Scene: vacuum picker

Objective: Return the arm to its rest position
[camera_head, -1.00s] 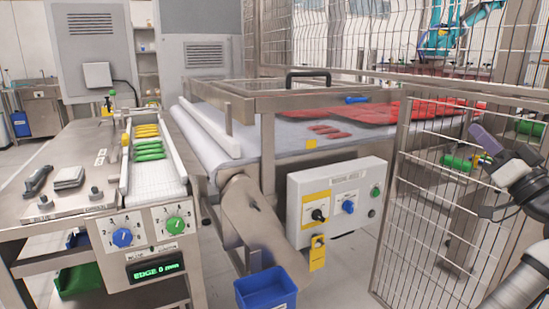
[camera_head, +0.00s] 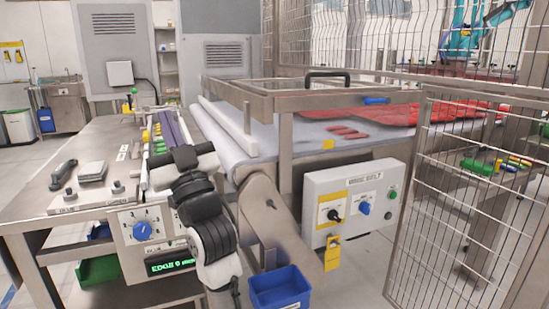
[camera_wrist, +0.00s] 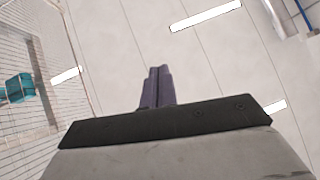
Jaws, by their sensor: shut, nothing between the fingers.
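My gripper (camera_head: 168,114) shows in the head view with its purple fingers together and nothing between them. It is raised in front of the narrow white conveyor (camera_head: 143,174) on the left and hides much of it. In the wrist view the closed purple fingers (camera_wrist: 157,86) point up toward the ceiling, with nothing held. I cannot tell how far my gripper is from the conveyor surface.
A steel table (camera_head: 40,190) with dark tools stands left. A wide belt (camera_head: 258,138) with red pieces lies right of the arm. A control panel (camera_head: 354,202) fronts it. A blue bin (camera_head: 280,288) sits below. A mesh fence (camera_head: 445,200) closes the right side.

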